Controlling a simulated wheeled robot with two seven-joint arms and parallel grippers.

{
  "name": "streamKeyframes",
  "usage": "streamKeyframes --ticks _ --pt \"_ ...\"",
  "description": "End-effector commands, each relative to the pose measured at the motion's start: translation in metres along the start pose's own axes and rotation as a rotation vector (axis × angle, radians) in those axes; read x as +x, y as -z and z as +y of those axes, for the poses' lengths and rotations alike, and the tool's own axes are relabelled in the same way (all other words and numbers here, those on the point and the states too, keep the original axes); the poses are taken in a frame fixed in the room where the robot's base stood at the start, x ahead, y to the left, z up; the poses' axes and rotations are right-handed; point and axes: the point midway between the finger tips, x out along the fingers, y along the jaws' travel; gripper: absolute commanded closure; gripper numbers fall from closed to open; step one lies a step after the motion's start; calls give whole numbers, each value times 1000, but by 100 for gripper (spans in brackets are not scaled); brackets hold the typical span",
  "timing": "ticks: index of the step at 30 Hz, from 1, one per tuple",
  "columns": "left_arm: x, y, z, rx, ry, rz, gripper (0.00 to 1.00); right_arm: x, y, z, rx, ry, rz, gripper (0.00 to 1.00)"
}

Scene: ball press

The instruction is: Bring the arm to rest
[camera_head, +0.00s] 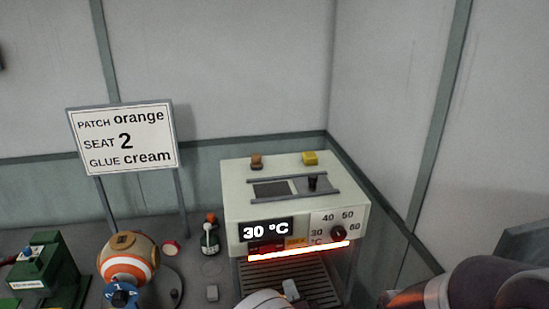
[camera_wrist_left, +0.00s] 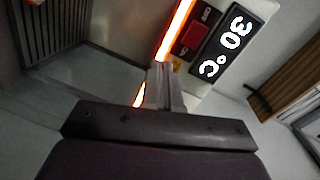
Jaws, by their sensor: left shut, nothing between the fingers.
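My left gripper (camera_head: 290,288) is at the bottom of the head view, in front of the lower part of the cream press (camera_head: 295,208). In the left wrist view its grey fingers (camera_wrist_left: 162,88) are together and empty, before the glowing strip and the display. The press display (camera_head: 266,231) reads 30 °C, and an orange-red strip (camera_head: 298,251) glows under its front panel. The dial (camera_head: 338,233) is at the front right. Whether the fingers touch the press cannot be told. My right gripper is not visible.
A striped orange and white ball (camera_head: 127,262) sits at the left, with a green device (camera_head: 45,273) beyond it. A small dark bottle (camera_head: 210,238) stands left of the press. A sign (camera_head: 123,140) reads patch orange, seat 2, glue cream. Walls close off the back and right.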

Motion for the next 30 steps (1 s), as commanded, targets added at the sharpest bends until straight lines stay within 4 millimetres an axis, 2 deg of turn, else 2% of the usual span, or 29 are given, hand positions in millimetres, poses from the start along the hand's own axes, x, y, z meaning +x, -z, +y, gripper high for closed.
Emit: streamKeyframes --ticks 1,3,5,6,8,9,12,15,19,30 --pt "-7 4 35 -115 -170 50 100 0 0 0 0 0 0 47" --pt "-32 12 77 -333 -502 72 100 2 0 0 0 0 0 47" --pt "-54 -4 96 -499 -779 -34 100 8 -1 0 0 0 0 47" --pt "-71 -26 98 -589 -932 -158 100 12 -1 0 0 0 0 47" --pt "-97 -74 87 -686 -1099 -401 100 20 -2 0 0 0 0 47" --pt "-114 -109 74 -724 -1154 -561 100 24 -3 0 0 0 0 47" --pt "-146 -184 38 -772 -1167 -854 100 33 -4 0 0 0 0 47" --pt "-156 -238 7 -823 -1099 -957 100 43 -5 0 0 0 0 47" --pt "-140 -259 -16 -953 -996 -965 100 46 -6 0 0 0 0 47" --pt "-138 -263 -18 -970 -987 -977 100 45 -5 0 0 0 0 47"
